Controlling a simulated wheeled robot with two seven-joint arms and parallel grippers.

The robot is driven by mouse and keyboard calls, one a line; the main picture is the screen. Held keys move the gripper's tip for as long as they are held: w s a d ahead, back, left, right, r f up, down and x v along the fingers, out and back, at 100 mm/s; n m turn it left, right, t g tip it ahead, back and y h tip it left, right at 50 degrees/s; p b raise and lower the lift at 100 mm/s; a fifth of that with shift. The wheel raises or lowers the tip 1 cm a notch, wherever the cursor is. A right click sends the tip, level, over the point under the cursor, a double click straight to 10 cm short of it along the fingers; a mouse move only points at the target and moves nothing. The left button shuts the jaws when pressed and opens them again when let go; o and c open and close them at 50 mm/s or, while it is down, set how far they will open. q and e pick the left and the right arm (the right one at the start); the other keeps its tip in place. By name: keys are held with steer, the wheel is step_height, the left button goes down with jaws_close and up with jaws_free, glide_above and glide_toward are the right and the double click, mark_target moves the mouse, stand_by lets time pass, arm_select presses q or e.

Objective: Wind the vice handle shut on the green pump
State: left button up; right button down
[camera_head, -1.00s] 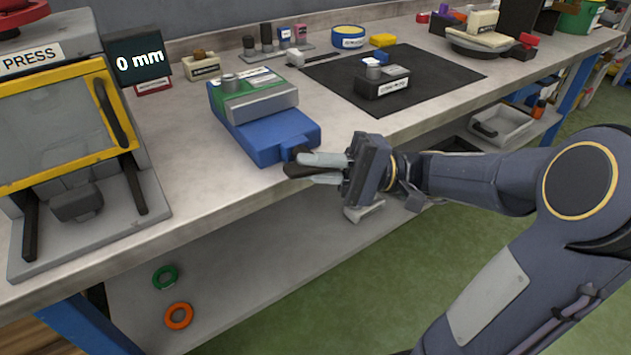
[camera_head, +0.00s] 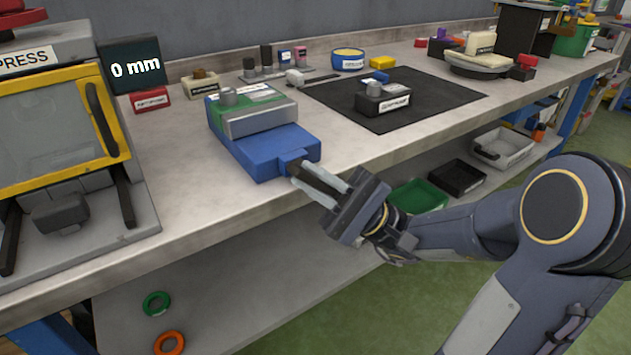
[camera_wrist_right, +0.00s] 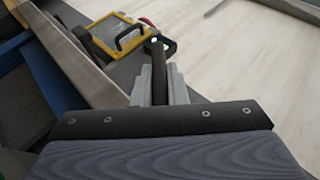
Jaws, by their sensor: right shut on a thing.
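The blue vice (camera_head: 262,153) stands at the bench's front edge in the head view. Its grey jaw (camera_head: 262,122) lies along the green pump (camera_head: 240,97), which has a grey round top. I cannot tell whether the jaw touches the pump. The dark vice handle (camera_head: 303,168) sticks out at the vice's front. My right gripper (camera_head: 320,182) is shut on the handle, its pale fingers either side of it. In the right wrist view the dark handle (camera_wrist_right: 158,72) stands between the fingers (camera_wrist_right: 159,88). My left gripper is out of view.
The press with its yellow-framed guard (camera_head: 65,130) stands at the left, beside a "0 mm" display (camera_head: 135,66). A black mat (camera_head: 440,97) with a dark labelled block (camera_head: 383,100) lies right of the vice. Green and black trays sit on the lower shelf.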

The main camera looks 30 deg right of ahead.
mark_target(332, 196)
steer(key=shift+r, duration=0.1)
steer(key=c, duration=1.4)
jaws_free()
steer(key=shift+w, duration=0.1)
steer(key=shift+c, duration=0.2)
steer(key=v, duration=0.3)
steer(key=shift+a, duration=0.1)
steer(key=b+v, duration=0.4)
steer(key=b, duration=0.2)
steer(key=shift+a+f, duration=0.1)
steer(key=shift+f, duration=0.15)
steer(key=shift+d+f+b, duration=0.1)
steer(key=shift+d+b, duration=0.35)
steer(key=shift+b, duration=0.5)
